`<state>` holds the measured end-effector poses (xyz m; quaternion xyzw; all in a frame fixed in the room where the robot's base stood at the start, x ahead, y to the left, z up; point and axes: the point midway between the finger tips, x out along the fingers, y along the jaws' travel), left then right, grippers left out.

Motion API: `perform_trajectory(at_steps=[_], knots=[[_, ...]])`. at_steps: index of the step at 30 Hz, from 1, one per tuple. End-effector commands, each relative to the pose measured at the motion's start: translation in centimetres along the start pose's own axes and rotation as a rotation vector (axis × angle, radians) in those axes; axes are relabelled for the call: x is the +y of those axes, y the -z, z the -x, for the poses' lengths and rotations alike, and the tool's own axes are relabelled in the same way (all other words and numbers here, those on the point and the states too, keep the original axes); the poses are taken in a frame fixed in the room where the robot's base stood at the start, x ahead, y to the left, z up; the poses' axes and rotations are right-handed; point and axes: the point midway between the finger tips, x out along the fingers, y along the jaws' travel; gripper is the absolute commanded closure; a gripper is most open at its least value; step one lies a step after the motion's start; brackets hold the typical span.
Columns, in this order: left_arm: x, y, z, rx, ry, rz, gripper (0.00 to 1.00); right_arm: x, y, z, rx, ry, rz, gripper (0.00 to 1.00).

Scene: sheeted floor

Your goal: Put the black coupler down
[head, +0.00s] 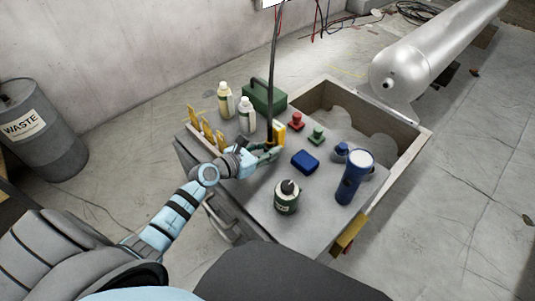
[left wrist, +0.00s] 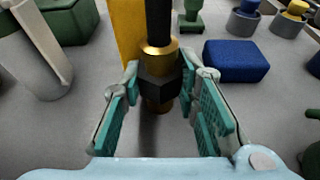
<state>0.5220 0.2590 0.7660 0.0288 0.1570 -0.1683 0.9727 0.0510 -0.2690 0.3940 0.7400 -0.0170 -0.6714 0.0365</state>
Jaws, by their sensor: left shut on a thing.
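A black coupler (left wrist: 160,88) with brass ends hangs on a dark hose (left wrist: 161,22) that rises out of the top of the left wrist view. My left gripper (left wrist: 158,80) is shut on the coupler, with a teal-padded finger on each side. The coupler looks upright; I cannot tell whether its lower end touches the grey tabletop (head: 245,185). In the head view my left gripper (head: 268,152) is over the middle of the table, and the hose (head: 273,75) goes up from it. There the coupler is mostly hidden by the fingers. My right gripper is out of view.
Close by are a yellow block (head: 280,133), a blue block (head: 305,162), red (head: 297,121) and green (head: 316,136) knobbed pieces, and a green toolbox (head: 263,97). A dark green jar (head: 287,200) and blue flashlight (head: 354,178) stand nearer. The table between gripper and jar is clear.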

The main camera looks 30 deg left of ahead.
Motion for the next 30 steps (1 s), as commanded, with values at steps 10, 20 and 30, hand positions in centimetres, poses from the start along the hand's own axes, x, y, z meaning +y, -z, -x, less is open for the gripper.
perform_trajectory(at_steps=[10,20,30], knots=[[0.0,0.1,0.0,0.0,0.0,0.0,0.62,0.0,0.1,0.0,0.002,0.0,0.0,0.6],[0.0,0.0,0.0,0.0,0.0,-0.001,0.52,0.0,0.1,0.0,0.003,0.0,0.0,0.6],[0.0,-0.5,4.6,0.005,0.0,-0.004,0.52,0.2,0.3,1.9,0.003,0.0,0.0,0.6]])
